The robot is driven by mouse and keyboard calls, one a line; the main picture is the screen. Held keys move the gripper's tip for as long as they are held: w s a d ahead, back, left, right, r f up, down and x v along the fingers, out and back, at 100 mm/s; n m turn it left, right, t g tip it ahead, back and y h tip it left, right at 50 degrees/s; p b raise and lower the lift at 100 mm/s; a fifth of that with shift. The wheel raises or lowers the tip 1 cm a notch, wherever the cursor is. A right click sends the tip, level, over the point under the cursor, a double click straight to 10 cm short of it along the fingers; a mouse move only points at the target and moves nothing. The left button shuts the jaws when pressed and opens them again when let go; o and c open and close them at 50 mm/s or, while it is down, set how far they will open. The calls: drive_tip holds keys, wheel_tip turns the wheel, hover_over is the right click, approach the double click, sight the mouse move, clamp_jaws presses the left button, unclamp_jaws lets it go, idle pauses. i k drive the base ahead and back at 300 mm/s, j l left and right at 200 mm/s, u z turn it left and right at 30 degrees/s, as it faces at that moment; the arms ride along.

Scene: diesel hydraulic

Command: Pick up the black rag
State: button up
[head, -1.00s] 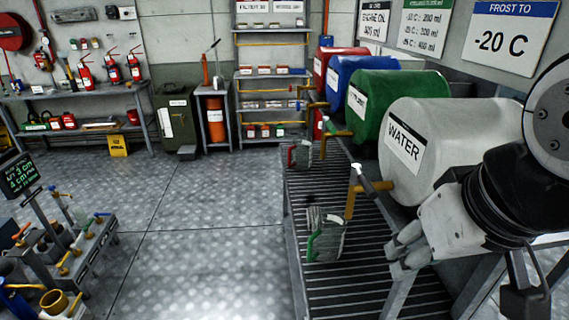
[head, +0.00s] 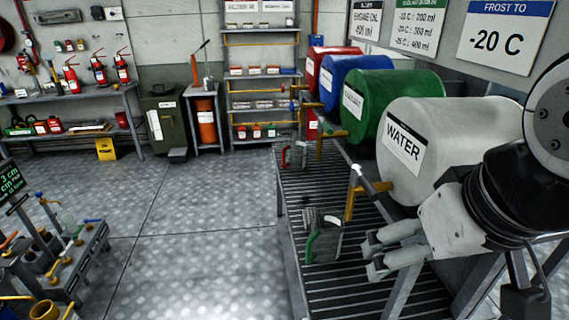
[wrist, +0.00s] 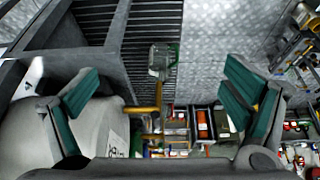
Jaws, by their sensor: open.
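I cannot make out a black rag for certain in either view. A small dark patch (head: 306,201) behind the clear jug on the grated bench is too small to identify. My gripper (head: 372,257) is open and empty at the right in the head view, beside the white water barrel and right of the green-handled jug. In the wrist view my gripper (wrist: 161,70) shows its two green-padded fingers spread wide, with the jug beyond them and nothing held.
The green-handled jug (head: 324,242) stands on the grated bench (head: 345,285). The water barrel (head: 455,130) and several coloured barrels line the right. A cart of fittings (head: 75,262) stands lower left. Shelves (head: 262,75) stand at the back. The middle floor (head: 200,220) is clear.

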sight(308, 212)
drive_tip(key=j+z, duration=0.35)
drive_tip(key=j, duration=0.3)
drive_tip(key=j+z, duration=0.35)
drive_tip(key=j, duration=0.3)
drive_tip(key=k+j+z, duration=0.15)
drive_tip(key=j+z, duration=0.2)
drive_tip(key=j, duration=0.25)
drive_tip(key=i, duration=0.45)
